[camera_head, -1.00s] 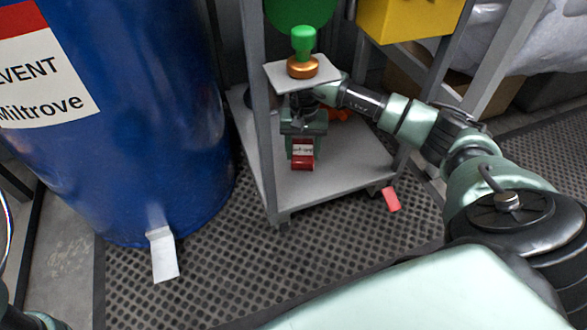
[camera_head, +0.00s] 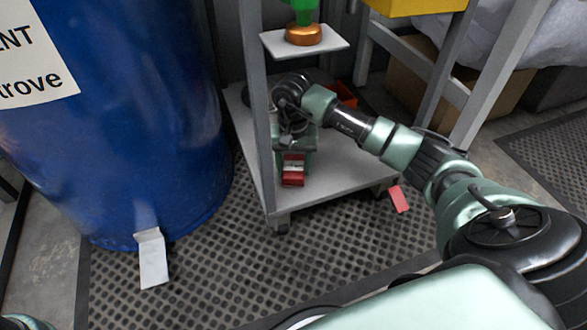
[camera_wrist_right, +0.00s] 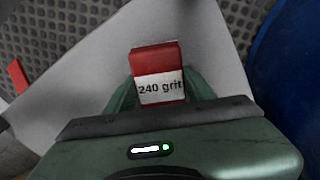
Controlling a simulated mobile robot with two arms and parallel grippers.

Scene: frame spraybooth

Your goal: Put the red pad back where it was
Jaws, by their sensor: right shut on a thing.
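The red pad (camera_head: 292,178) has a white label, which reads "240 grit" in the right wrist view (camera_wrist_right: 158,58). My right gripper (camera_head: 293,160) is shut on it, with the fingers on either side of the pad in the right wrist view (camera_wrist_right: 160,90). The pad is over the grey lower shelf (camera_head: 335,190) of the cart, near its left post. I cannot tell whether the pad touches the shelf. My left gripper is out of view.
A small upper plate (camera_head: 335,42) bears a copper-based green object (camera_head: 303,33). A blue drum (camera_head: 130,130) stands close on the left. An orange-red item (camera_head: 346,95) sits at the shelf's back. A red flat piece (camera_head: 398,198) shows by the cart's right front edge.

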